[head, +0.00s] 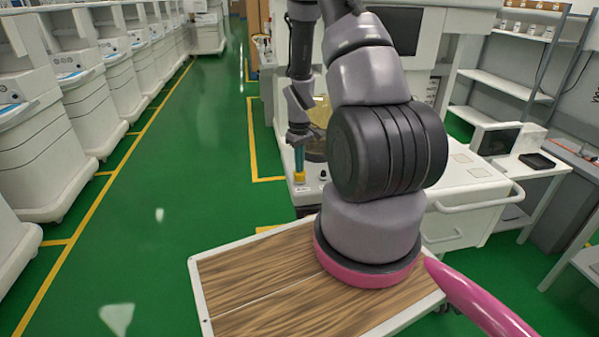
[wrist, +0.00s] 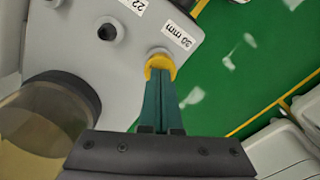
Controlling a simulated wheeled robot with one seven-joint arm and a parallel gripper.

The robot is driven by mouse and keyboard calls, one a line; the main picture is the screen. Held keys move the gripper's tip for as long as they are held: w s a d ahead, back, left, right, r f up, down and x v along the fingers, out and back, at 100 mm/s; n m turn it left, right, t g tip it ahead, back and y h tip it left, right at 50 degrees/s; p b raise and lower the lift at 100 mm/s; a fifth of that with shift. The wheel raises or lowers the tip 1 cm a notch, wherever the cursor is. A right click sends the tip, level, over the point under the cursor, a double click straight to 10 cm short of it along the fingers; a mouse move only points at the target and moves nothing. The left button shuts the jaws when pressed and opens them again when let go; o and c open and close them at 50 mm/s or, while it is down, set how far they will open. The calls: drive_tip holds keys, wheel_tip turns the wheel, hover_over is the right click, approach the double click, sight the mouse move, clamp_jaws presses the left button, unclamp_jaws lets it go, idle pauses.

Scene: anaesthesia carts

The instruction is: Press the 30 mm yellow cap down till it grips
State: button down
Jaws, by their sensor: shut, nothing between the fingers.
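The yellow cap (wrist: 159,66) sits at the 30 mm place near the corner of the cart's grey top, beside the "30 mm" label (wrist: 177,35). It also shows in the head view (head: 299,177) as a small yellow block. My gripper (wrist: 160,76) is shut, with its green fingers pointing down at the cap and their tips over or against it. In the head view my gripper (head: 299,171) stands upright just above the cap. I cannot tell whether the tips press on it. The fingers hide part of the cap, and how deep it sits is not clear.
A dark fitting (wrist: 107,32) stands beside a "22" label. A large amber canister (wrist: 40,120) with a dark rim is close to the gripper's left. Green floor (wrist: 240,65) lies past the cart's edge. A row of white carts (head: 60,110) lines the left.

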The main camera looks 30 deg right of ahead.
drive_tip(key=shift+r, duration=3.4)
drive_tip(key=shift+r, duration=0.1)
